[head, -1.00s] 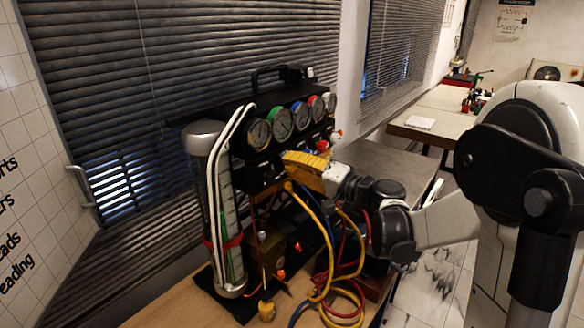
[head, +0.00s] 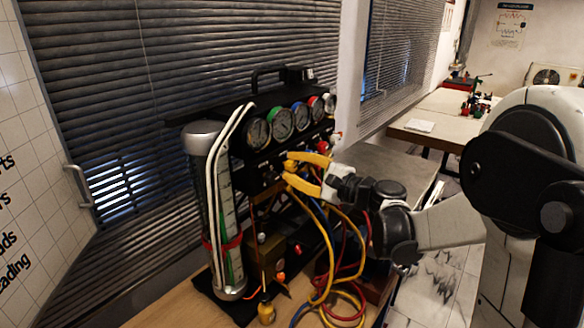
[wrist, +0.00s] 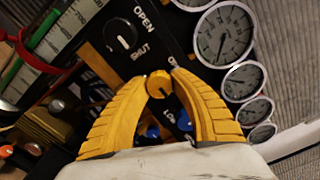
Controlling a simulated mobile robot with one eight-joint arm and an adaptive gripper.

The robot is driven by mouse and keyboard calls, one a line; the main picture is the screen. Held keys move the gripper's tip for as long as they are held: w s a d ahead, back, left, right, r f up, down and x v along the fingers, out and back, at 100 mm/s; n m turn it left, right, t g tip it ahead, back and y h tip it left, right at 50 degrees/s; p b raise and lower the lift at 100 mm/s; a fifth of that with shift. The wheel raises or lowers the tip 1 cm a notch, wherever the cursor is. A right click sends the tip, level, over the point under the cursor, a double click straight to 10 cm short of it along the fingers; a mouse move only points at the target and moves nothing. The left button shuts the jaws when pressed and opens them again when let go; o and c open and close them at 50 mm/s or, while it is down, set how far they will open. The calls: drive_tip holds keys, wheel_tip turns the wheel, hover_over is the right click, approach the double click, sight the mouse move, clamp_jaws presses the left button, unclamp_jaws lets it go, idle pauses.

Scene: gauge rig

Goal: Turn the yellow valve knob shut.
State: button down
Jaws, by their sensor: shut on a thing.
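The yellow valve knob (wrist: 159,84) is a small round knob on the black gauge panel, with a dark slot mark across its face. In the wrist view it sits between the two yellow fingertips of my gripper (wrist: 160,80), which is shut on it from both sides. A panel dial (wrist: 121,36) marked OPEN and SHUT lies up and left of the knob in the wrist view.
A row of round gauges (head: 283,124) tops the rig, above my gripper. A tall metal-capped cylinder (head: 205,139) stands on the rig's left. Yellow, red and blue hoses (head: 331,266) hang and coil just below my gripper.

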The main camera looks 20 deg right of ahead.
drive_tip(key=shift+m, duration=0.4)
drive_tip(key=c, duration=1.1)
unclamp_jaws()
drive_tip(key=shift+o, duration=0.2)
drive_tip(key=v, duration=1.2)
